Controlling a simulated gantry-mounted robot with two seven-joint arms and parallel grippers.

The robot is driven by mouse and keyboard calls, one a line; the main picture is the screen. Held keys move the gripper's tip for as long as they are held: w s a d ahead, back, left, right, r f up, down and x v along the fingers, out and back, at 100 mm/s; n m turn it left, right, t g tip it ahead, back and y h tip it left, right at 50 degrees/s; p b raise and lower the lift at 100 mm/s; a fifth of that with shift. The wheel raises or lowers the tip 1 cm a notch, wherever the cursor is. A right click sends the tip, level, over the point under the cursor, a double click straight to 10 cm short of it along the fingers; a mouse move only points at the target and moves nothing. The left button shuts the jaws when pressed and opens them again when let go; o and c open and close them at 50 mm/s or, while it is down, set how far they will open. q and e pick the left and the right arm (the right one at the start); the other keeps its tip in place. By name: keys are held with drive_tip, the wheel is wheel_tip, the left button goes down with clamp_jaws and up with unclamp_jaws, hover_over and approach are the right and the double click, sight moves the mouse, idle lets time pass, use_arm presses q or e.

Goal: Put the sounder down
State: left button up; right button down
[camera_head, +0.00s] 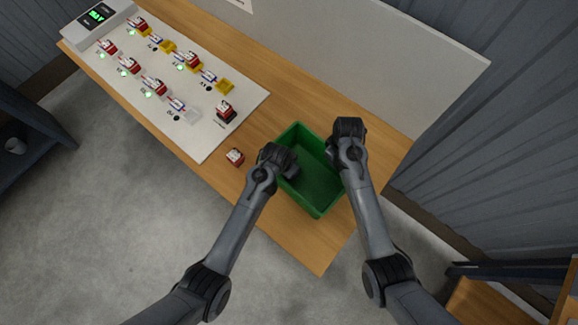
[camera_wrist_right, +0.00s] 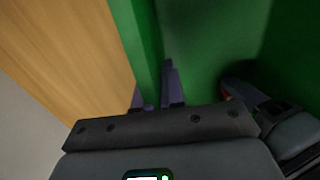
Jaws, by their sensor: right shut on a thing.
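No part in view can be surely told as the sounder. A small red block with a pale top (camera_head: 235,157) lies on the bare wood, left of the green bin (camera_head: 322,207). My right gripper (camera_head: 345,152) is at the bin's far right side. In the right wrist view its fingers (camera_wrist_right: 156,92) straddle the bin's wall (camera_wrist_right: 141,45), shut on it. My left gripper (camera_head: 287,163) is over the bin's left side, its fingertips hidden. A small red patch (camera_wrist_right: 227,96) shows beside a dark gripper part in the right wrist view; what it belongs to is unclear.
A white board (camera_head: 203,145) with several red and yellow parts lies on the table (camera_head: 300,248). A display box (camera_head: 97,17) stands at its far left end. A pale panel (camera_head: 370,60) rises behind the table. Bare wood lies in front of the bin.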

use_arm(q)
drive_tip(key=o, duration=1.2)
drive_tip(key=shift+f, duration=0.15)
drive_tip(key=shift+o, duration=0.2)
drive_tip(key=v, duration=1.2)
drive_tip(key=shift+w, duration=0.1)
use_arm(e)
drive_tip(key=c, duration=1.1)
unclamp_jaws()
drive_tip(key=shift+c, duration=0.2)
drive_tip(key=shift+r, duration=0.1)
